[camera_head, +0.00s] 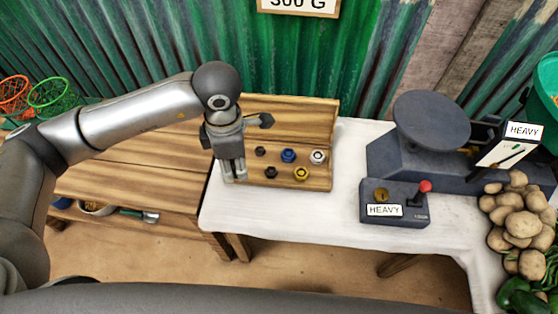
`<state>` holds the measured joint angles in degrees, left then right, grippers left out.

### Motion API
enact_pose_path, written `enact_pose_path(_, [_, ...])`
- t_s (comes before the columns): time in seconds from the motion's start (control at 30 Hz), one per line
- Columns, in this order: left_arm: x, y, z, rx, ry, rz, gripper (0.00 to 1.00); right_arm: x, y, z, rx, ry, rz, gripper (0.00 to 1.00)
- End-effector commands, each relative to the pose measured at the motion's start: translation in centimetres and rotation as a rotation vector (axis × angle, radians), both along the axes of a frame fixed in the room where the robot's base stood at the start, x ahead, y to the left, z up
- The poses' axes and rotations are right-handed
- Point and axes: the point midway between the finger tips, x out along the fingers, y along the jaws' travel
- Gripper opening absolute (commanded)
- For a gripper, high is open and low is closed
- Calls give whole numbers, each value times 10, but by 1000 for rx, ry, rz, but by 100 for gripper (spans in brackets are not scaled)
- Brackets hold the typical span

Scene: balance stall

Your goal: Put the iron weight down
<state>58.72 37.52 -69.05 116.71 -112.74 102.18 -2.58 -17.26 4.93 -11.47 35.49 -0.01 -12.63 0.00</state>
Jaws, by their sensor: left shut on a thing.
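My left gripper (235,176) points down at the left end of an open wooden weight box (322,184). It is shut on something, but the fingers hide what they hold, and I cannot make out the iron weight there. Several small weights sit in the box to the right of the gripper: a black one (260,151), a second dark one (271,172), a blue one (288,155), a silver one (318,156) and a gold one (301,173). I cannot tell whether either dark one is iron. My right gripper is not in view.
The box stands on a white table (340,215). A grey scale with a round pan (431,118) and a control box with a red-knobbed lever (395,204) stand to the right; both signs read HEAVY. Potatoes (520,222) lie at far right. A wooden table (130,205) is at left.

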Motion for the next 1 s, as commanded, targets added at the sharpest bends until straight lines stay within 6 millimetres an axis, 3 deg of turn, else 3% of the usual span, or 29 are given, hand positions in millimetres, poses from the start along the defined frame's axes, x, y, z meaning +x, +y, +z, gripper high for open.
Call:
enact_pose_path(0.4, [-16,-31,-22,-19,-4,827,6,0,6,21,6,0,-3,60])
enact_pose_path(0.6, [-22,-41,-30,-24,-2,1137,6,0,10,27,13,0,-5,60])
enact_pose_path(0.83, [-22,-43,-37,-24,-4,1291,6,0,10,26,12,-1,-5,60])
enact_pose_path(1.0, [5,-29,-56,-22,-6,1306,6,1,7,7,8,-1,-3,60])
